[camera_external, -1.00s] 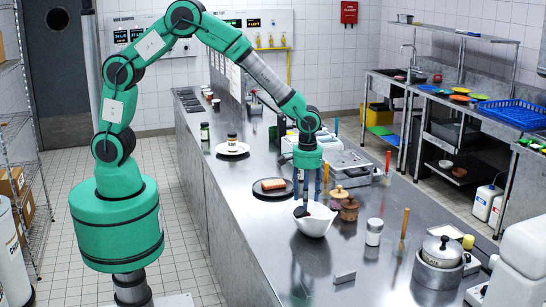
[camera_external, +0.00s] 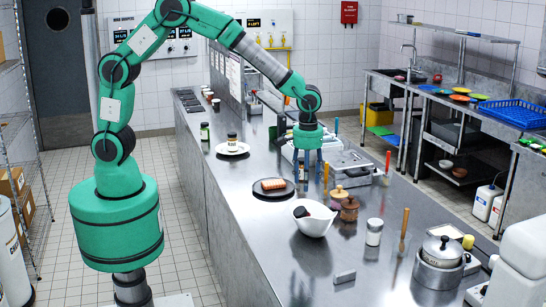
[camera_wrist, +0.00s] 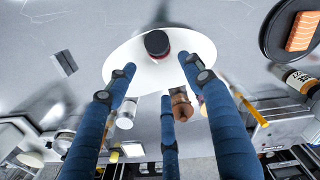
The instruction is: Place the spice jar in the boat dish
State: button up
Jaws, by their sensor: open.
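The boat dish, a white deep bowl (camera_external: 318,228), stands on the steel counter. A dark jar (camera_external: 301,212), apparently the spice jar, sits in it, its top showing above the rim. In the wrist view the white dish (camera_wrist: 128,50) is beyond my fingers, with the dark-topped, red-banded jar (camera_wrist: 157,43) inside it. My gripper (camera_external: 308,178) is open and empty, pointing down above the dish and clear of it. In the wrist view its blue fingers (camera_wrist: 160,78) are spread apart with nothing between them. The jar's lower part is hidden by the dish wall.
A dark plate (camera_external: 256,192) with a salmon-coloured piece lies behind the dish. Wooden-topped pots (camera_external: 349,211), a white jar (camera_external: 374,233) and a wooden-handled tool (camera_external: 404,225) stand to its right. A lidded pot (camera_external: 440,255) is at front right. Counter in front is mostly clear.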

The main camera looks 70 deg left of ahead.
jog(key=s+a+r+m+t, duration=0.1)
jog(key=s+a+r+m, duration=0.1)
jog(key=s+a+r, duration=0.65)
jog(key=s+a+r+m+t, duration=0.1)
jog(key=s+a+r+t, duration=0.15)
jog(key=a+r, duration=0.65)
jog(key=s+a+r+m, duration=0.1)
jog(key=s+a+r, duration=0.1)
jog(key=s, duration=0.5)
jog(key=s+a+r+m+t, duration=0.1)
jog(key=s+a+r, duration=0.2)
jog(key=s, duration=0.5)
jog(key=s+a+r+m+t, duration=0.1)
jog(key=s+a+r, duration=0.2)
jog(key=s, duration=0.4)
jog(key=shift+s+m, duration=0.3)
jog(key=shift+m, duration=0.1)
notch_tip(320, 180, down, 7)
jog(key=b, duration=0.7)
